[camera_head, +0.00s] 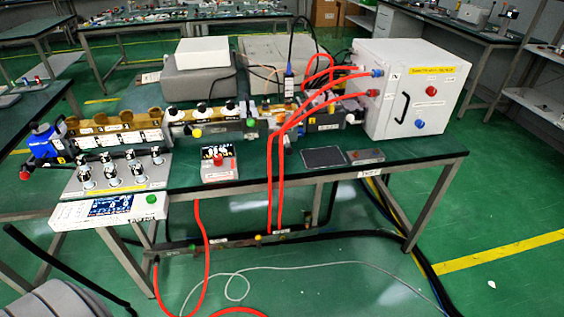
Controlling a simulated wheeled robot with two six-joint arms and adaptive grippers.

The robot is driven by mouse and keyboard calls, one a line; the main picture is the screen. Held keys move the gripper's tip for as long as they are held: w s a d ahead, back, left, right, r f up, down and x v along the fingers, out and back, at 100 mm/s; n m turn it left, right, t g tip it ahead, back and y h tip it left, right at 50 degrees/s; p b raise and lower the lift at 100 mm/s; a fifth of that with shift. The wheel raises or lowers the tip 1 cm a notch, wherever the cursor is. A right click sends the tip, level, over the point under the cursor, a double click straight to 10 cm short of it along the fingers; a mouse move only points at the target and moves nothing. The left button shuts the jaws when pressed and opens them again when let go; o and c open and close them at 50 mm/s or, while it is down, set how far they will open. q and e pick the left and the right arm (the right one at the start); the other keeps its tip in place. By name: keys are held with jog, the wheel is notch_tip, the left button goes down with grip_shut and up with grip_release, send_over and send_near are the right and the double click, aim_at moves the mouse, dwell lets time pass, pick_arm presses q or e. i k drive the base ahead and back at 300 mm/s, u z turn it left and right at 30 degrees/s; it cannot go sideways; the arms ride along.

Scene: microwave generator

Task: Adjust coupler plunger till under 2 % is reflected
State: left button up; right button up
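A waveguide line (215,115) runs along the back of the green bench, with brass-coloured sections at its left. Several small knobs sit on it, among them a yellow knob (196,132); I cannot tell which part is the coupler plunger. A small display box (218,165) with a red button stands in front of the line. A larger display panel (110,209) with a green button is at the bench's left front edge. Both screens are lit, but their readings are too small to read. Neither of my grippers is in view.
A white cabinet (405,90) with a black handle and a red knob stands at the right end. Red hoses (285,145) loop from it and hang past the front edge. A plate with several round knobs (118,172) is at left. A dark pad (323,157) lies front right.

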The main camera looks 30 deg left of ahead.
aim_at(289, 150)
jog(key=z, duration=0.85)
jog(key=i, duration=0.65)
jog(key=u, duration=0.9)
